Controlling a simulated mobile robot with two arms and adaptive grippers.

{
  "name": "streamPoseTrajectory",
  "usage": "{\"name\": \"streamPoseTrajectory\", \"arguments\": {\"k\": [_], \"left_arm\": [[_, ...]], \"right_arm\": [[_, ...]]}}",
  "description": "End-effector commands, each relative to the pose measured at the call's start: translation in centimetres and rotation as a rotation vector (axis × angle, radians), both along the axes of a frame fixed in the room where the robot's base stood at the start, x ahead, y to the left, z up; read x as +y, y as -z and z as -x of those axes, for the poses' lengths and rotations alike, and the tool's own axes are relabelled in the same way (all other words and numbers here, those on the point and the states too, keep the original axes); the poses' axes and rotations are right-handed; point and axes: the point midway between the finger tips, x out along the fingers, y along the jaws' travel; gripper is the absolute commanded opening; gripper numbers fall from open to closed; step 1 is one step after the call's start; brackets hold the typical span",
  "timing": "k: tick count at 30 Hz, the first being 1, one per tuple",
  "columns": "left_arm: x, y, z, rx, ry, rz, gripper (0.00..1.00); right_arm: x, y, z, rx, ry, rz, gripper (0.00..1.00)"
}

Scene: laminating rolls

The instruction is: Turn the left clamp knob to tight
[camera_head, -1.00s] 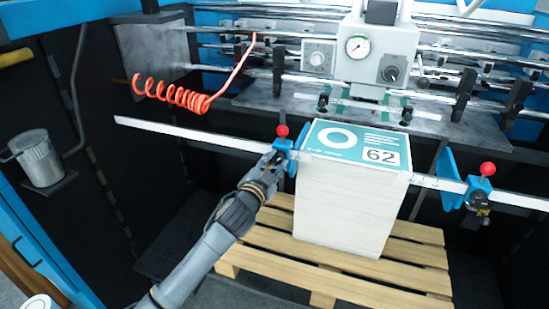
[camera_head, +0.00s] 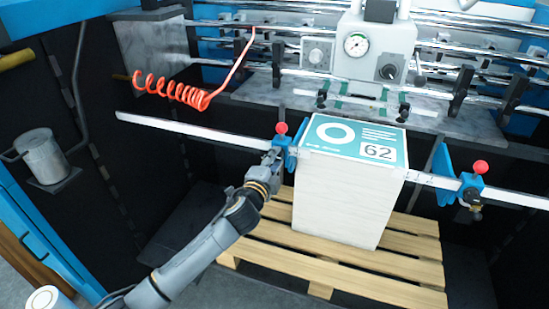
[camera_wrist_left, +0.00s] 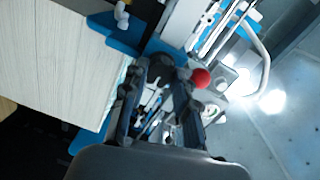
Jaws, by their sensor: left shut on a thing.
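The left clamp (camera_head: 291,155) is a blue block with a red ball on top, on the metal rail at the left side of the paper stack (camera_head: 340,205). My left gripper (camera_head: 271,163) is at this clamp's front, below the red ball (camera_head: 282,128), and is shut on its knob. The knob itself is hidden by the fingers. In the left wrist view, the fingers (camera_wrist_left: 160,115) reach to the clamp beside the red ball (camera_wrist_left: 201,78). The right clamp (camera_head: 470,188) has a similar red ball and a dark knob (camera_head: 473,198). My right gripper is not seen.
The stack, topped by a teal sheet marked 62, stands on a wooden pallet (camera_head: 330,272). The metal rail (camera_head: 190,129) runs across it. A coiled orange hose (camera_head: 172,92) and a gauge box (camera_head: 373,50) are behind. A metal mug (camera_head: 42,157) is at the left.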

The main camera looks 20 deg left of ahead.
Motion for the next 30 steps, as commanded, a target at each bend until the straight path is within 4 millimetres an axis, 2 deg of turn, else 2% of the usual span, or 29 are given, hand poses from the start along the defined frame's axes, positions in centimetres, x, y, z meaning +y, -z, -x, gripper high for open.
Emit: {"name": "streamPoseTrajectory", "arguments": {"k": [18,19,21,22,30], "left_arm": [[-0.01,-0.08,-0.02,-0.003,0.000,-0.040,0.00],[-0.01,-0.08,-0.02,-0.003,0.000,-0.040,0.35],[0.00,-0.07,-0.02,-0.003,0.000,-0.039,0.49],[-0.01,-0.07,-0.02,-0.003,0.000,-0.039,0.52],[-0.01,-0.01,0.02,-0.002,0.000,-0.038,0.52]], "right_arm": [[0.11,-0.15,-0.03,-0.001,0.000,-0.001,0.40],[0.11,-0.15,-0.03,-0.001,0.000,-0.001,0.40],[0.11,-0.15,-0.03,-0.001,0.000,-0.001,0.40],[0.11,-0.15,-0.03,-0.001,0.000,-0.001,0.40],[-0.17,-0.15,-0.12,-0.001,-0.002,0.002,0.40]]}}
